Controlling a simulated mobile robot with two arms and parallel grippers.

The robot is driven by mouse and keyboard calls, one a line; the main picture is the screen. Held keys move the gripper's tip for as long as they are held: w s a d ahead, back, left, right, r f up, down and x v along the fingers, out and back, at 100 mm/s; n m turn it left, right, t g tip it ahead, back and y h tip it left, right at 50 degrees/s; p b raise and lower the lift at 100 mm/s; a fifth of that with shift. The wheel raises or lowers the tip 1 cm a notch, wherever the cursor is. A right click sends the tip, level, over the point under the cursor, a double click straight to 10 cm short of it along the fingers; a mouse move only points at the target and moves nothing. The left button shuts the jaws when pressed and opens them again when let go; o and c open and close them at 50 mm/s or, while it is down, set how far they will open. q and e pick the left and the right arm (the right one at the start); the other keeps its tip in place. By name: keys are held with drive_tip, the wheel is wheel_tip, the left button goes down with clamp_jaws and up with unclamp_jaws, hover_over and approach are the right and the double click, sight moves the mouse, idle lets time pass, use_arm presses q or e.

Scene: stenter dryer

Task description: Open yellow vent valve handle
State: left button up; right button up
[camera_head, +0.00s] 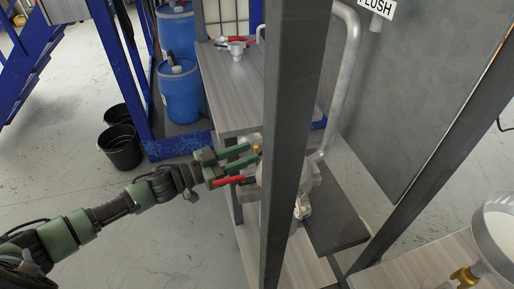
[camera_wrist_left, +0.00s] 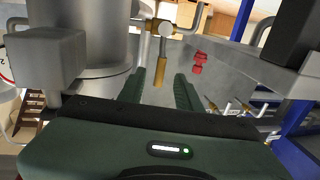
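The yellow vent valve handle (camera_wrist_left: 160,70) shows in the left wrist view as a narrow yellow grip on a metal stem, below a brass valve body (camera_wrist_left: 166,29). My left gripper (camera_wrist_left: 160,92) is open, with one green finger on each side of the handle in that view. I see no finger touching it. In the head view my left gripper (camera_head: 240,165) is at the metal vessel, just left of a dark upright post. A small brass-coloured part (camera_head: 256,150) shows by the fingertips; the post hides most of the area behind. My right gripper is not in view.
The dark upright post (camera_head: 295,120) stands close to my left gripper. A red lever (camera_head: 228,180) lies just below the fingers. A red fitting (camera_wrist_left: 198,62) is to the right in the wrist view. Blue drums (camera_head: 181,92) and black buckets (camera_head: 121,148) stand at back left.

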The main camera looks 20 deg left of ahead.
sight(255, 151)
use_arm(q)
drive_tip(key=shift+x, duration=1.65)
drive_tip(key=shift+d, duration=0.1)
clamp_jaws()
